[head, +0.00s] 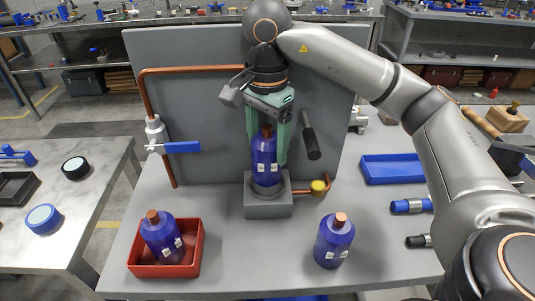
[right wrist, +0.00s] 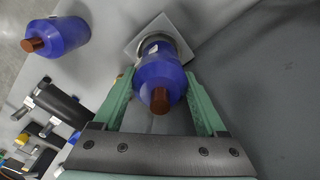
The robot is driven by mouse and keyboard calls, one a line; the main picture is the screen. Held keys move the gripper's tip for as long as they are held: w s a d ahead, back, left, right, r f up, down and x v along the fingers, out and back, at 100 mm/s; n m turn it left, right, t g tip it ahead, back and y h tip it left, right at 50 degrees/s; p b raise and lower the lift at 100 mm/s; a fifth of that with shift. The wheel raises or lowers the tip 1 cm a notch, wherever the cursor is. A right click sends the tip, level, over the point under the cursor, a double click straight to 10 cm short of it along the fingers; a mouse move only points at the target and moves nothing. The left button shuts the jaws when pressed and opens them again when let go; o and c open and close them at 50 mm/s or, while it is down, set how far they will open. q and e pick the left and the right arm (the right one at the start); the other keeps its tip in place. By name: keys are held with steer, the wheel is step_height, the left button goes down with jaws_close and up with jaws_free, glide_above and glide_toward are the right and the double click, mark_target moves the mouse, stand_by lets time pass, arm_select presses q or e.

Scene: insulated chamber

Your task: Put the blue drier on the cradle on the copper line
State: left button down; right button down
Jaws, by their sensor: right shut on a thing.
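A blue drier (head: 265,158) with a copper stub on top stands upright at the grey cradle (head: 268,208), its lower end at the cradle's ring. Whether it rests fully in the ring I cannot tell. My right gripper (head: 267,150) comes from above, its green fingers shut on the drier's sides. The right wrist view shows the drier (right wrist: 158,75) between the fingers, with the cradle plate (right wrist: 137,45) beyond it. The copper line (head: 147,95) runs along and down the back panel; a short copper piece with a brass fitting (head: 319,187) is right of the cradle. My left gripper is not in view.
A second blue bottle (head: 162,238) stands tilted in a red tray (head: 136,262). A third (head: 334,241) stands on the bench at front right. A blue-handled valve (head: 182,147) is on the line at left. A blue tray (head: 392,169) lies at right. The bench front centre is clear.

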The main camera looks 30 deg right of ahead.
steer(key=shift+f, duration=1.1)
steer(key=shift+f, duration=0.2)
jaws_free()
steer(key=shift+r, duration=0.1)
